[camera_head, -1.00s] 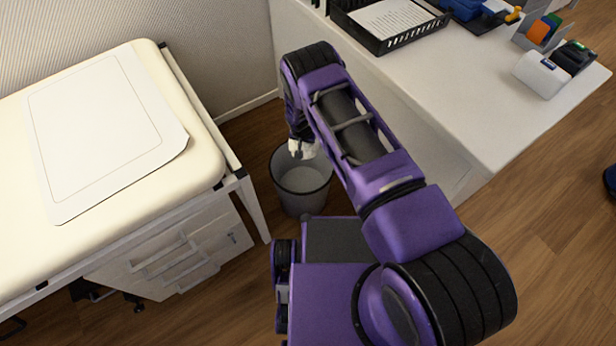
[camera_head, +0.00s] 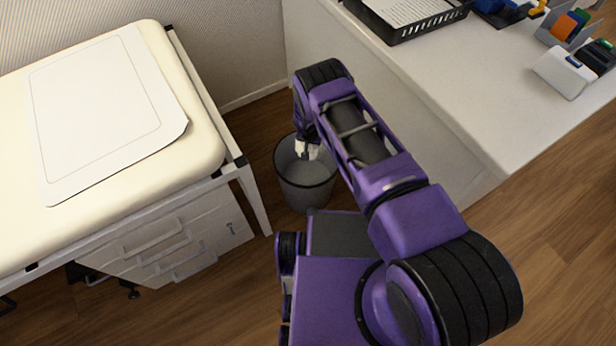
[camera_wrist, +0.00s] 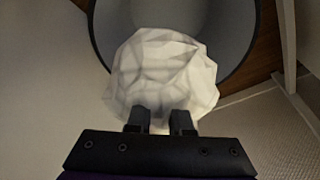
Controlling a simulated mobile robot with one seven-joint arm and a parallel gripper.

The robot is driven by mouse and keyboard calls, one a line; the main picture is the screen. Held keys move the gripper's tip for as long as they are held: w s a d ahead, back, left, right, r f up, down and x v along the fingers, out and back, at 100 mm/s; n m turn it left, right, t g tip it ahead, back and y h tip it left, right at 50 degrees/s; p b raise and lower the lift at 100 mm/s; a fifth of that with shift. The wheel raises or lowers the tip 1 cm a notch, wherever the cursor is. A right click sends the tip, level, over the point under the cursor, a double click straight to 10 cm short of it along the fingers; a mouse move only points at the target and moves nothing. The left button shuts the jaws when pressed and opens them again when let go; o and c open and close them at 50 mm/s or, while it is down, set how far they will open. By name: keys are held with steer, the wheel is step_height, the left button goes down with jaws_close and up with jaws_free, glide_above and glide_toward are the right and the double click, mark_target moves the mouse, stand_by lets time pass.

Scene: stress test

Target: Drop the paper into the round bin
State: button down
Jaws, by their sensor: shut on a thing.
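The paper is a white crumpled ball (camera_wrist: 163,78), held between the two dark fingers of my gripper (camera_wrist: 160,122) in the wrist view. In the head view a small white part of it (camera_head: 313,152) shows beside my gripper (camera_head: 303,148), partly hidden by my arm. The round bin (camera_head: 306,185) is grey with a dark rim and stands on the floor between the bed and the desk. My gripper is at the bin's mouth, over its back part. In the wrist view the bin (camera_wrist: 237,35) lies behind the paper ball, and its visible inside looks empty.
A padded bed (camera_head: 205,150) with a white sheet (camera_head: 100,110) stands at left, with a drawer unit (camera_head: 170,245) below. A white desk (camera_head: 470,90) at right carries a black paper tray (camera_head: 430,27) and a white box (camera_head: 563,72). The wall is close behind the bin.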

steer(key=shift+f, duration=0.2)
steer(key=c, duration=0.8)
jaws_free()
steer(key=shift+o, duration=0.2)
steer(key=shift+r, duration=0.1)
steer(key=d+p+v, duration=0.1)
steer(key=p+v, duration=0.2)
steer(key=v, duration=1.4)
steer(key=shift+a, duration=0.5)
steer(key=shift+s+r, duration=0.1)
